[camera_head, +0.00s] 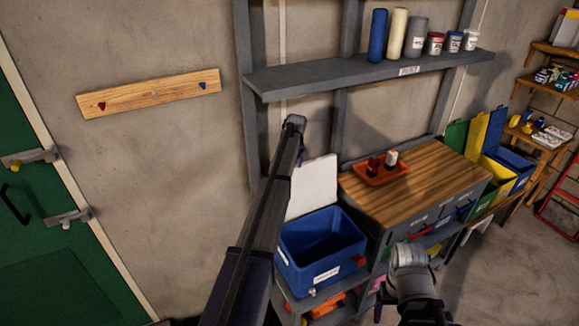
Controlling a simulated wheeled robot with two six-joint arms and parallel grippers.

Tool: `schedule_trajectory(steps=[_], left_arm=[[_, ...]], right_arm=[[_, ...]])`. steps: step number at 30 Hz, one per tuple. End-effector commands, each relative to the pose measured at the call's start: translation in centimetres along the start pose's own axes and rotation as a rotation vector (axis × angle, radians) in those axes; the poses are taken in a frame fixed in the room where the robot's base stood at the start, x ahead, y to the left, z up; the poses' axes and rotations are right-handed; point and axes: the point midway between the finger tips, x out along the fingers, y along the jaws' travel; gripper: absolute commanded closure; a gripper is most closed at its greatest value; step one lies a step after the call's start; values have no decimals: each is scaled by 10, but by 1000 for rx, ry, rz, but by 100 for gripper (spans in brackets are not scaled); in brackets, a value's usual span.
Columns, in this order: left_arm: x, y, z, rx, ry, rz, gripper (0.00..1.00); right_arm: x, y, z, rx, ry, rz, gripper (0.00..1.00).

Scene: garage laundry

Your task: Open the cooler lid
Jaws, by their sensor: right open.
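The blue cooler (325,271) stands on a grey shelf unit left of the wooden worktop. Its white lid (316,186) stands raised at the back, leaning toward the wall, and the dark blue inside shows empty where I can see it. My left arm crosses in front of the cooler's left side and hides part of it and of the lid; I cannot make out a left gripper. My right gripper (408,262) is open at the lower right, in front of the drawers and right of the cooler, apart from the lid. Its fingers are hard to make out.
A wooden worktop (432,182) right of the cooler holds an orange tray (372,177) with small bottles. A grey shelf (370,73) with cans hangs above. Coloured bins (497,173) stand at the right. A green door (45,235) is at the left.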

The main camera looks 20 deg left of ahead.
Motion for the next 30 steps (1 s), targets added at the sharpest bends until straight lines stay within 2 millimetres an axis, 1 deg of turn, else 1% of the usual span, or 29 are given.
schedule_trajectory(steps=[1,5,12,16,21,30], left_arm=[[-7,0,0,0,0,0,0],[-20,0,1,0,0,0,0],[-53,1,2,0,-1,0,0],[-68,1,2,-1,-1,1,0],[-75,1,1,-1,-2,1,0],[-73,0,1,0,-2,0,0]], right_arm=[[-6,1,0,1,0,0,20],[-20,2,1,3,0,-1,20],[-52,5,3,4,-1,-1,20],[-66,6,4,3,-2,-1,20],[-73,7,5,1,-2,-1,20],[-71,6,5,1,-2,-1,20]])
